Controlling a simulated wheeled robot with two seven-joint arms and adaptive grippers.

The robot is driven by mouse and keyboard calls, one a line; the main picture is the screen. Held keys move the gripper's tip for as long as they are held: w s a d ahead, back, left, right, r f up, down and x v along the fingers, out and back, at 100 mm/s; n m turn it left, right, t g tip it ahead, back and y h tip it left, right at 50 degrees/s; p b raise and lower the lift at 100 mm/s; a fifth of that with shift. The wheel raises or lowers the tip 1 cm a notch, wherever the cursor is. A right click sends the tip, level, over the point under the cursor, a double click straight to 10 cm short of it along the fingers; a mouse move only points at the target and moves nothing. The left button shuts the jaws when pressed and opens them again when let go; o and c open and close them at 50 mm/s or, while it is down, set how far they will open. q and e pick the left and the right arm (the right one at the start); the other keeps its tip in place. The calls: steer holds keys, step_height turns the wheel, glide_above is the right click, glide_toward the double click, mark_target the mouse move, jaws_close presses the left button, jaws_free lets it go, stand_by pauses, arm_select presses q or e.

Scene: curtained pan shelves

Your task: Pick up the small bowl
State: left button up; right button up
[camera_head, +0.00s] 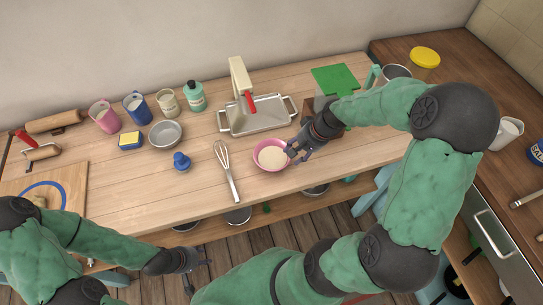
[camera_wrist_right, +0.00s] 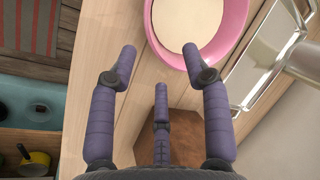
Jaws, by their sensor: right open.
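A small pink bowl (camera_head: 256,160) with pale cream contents stands on the wooden counter, right of a whisk. In the right wrist view the pink bowl (camera_wrist_right: 236,52) is at the top, cut off by the frame. My right gripper (camera_head: 293,154) is at the bowl's right side. In the wrist view its purple fingers (camera_wrist_right: 165,65) are spread with nothing between them; one fingertip is close to the rim, and I cannot tell if it touches. My left gripper (camera_head: 203,272) is empty in front of the counter, fingers apart. A grey metal bowl (camera_head: 166,134) stands farther left.
A metal tray (camera_head: 257,128) is behind the bowl, with a cream-handled object above it. A whisk (camera_head: 228,170) and a blue knob-like object (camera_head: 181,161) are to the left. A brown block (camera_wrist_right: 180,152) lies below my right fingers. The front counter strip is clear.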

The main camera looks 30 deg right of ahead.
mark_target(273, 158)
steer(key=shift+d+b+x, duration=0.15)
steer(key=shift+b+x, duration=0.2)
steer(key=shift+x, duration=1.3)
steer(key=shift+d+b+x, duration=0.1)
steer(key=shift+b+x, duration=0.25)
steer(key=shift+x, duration=1.3)
steer(key=shift+c, duration=0.3)
jaws_close()
